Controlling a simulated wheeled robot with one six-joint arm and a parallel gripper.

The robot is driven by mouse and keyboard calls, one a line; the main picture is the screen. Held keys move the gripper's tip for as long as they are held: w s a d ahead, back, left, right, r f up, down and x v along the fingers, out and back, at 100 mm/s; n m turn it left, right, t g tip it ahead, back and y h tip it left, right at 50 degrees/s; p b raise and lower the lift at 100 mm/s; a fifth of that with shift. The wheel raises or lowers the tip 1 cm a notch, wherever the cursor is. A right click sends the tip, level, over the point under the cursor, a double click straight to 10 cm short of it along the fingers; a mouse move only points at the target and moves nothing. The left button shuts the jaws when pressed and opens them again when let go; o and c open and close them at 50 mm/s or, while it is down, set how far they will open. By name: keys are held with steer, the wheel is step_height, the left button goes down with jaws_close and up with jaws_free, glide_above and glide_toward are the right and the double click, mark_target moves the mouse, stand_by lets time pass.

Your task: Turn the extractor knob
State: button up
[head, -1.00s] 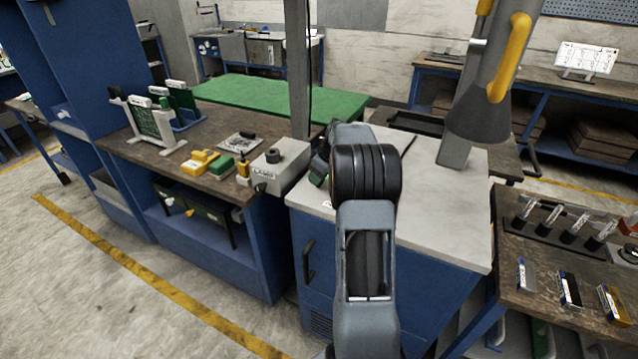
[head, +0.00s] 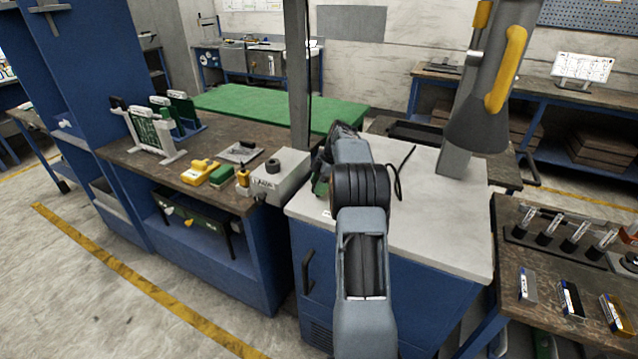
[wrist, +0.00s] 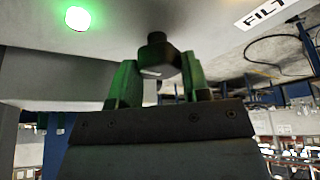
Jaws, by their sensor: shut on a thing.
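In the wrist view, a dark knob (wrist: 157,52) stands out from a pale grey panel (wrist: 120,45). The two green fingers of my gripper (wrist: 155,78) are on either side of it and shut on it. A green light (wrist: 77,18) glows on the panel to the left. A white label (wrist: 266,12) reading "FILT", cut off by the frame, is at the upper right. In the head view, my gripper (head: 320,180) is at the left edge of the pale bench top, partly hidden by my arm. The held knob cannot be made out there.
A grey box (head: 283,182) with a dark round top piece stands left of my gripper. The pale bench top (head: 445,220) is mostly clear right of my arm. The extractor hood (head: 480,120) hangs above its back right. A rack of vials (head: 555,237) stands farther right.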

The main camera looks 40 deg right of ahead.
steer(key=shift+n, duration=0.6)
steer(key=o, duration=0.9)
steer(key=shift+o, duration=0.2)
steer(key=shift+d, duration=0.1)
steer(key=p+v, duration=0.3)
steer(key=v, duration=1)
steer(key=shift+w+d+r, duration=0.2)
steer(key=shift+d+r, duration=0.05)
steer(key=shift+r, duration=0.1)
